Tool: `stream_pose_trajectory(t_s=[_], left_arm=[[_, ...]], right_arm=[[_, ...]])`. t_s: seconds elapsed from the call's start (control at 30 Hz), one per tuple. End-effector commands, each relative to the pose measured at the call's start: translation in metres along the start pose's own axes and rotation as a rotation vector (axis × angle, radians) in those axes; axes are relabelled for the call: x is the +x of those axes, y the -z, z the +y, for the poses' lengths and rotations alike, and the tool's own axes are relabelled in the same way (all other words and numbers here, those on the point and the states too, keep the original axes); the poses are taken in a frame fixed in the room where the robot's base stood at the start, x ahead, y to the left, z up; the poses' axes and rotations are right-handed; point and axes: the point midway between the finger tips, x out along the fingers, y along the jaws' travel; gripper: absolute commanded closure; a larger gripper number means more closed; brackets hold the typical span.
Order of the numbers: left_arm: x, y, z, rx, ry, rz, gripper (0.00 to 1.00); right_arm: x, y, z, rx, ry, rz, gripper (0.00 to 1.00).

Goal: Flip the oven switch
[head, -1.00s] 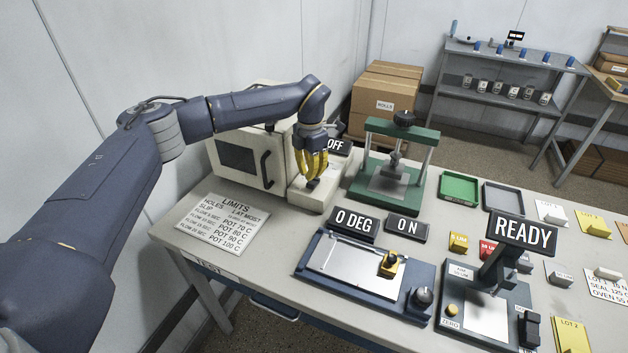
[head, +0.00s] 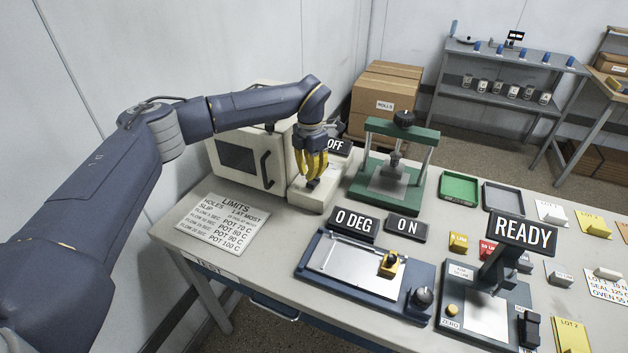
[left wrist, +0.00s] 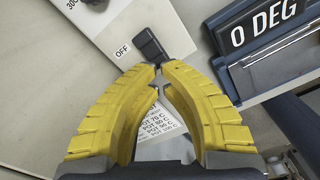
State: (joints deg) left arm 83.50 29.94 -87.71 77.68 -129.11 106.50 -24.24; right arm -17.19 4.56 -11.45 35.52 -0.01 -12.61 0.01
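The oven (head: 245,158) is a cream box with a dark window and a black handle, at the back left of the table. Its black switch (head: 313,184) sits on the low base at its right side. In the left wrist view the black switch (left wrist: 148,43) lies just beyond the fingertips, beside a small OFF label (left wrist: 122,50). My left gripper (head: 312,178) points down over the switch, its yellow fingertips close together with nothing seen between them. The left wrist view shows the tips (left wrist: 158,69) almost meeting. Whether they touch the switch I cannot tell. My right gripper is out of view.
An OFF display (head: 337,147) stands behind the gripper. A green press (head: 385,195) is close to its right. A limits sheet (head: 218,222) lies in front of the oven. A blue tilt plate device (head: 365,270) with 0 DEG and ON displays is nearer the front.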

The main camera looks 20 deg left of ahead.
Motion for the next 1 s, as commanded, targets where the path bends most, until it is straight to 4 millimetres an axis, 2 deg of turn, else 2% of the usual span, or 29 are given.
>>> stream_pose_trajectory(t_s=[1.0], left_arm=[[0.0061,0.0000,0.0000,0.000,0.000,0.000,1.00]], right_arm=[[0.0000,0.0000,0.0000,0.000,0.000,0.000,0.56]])
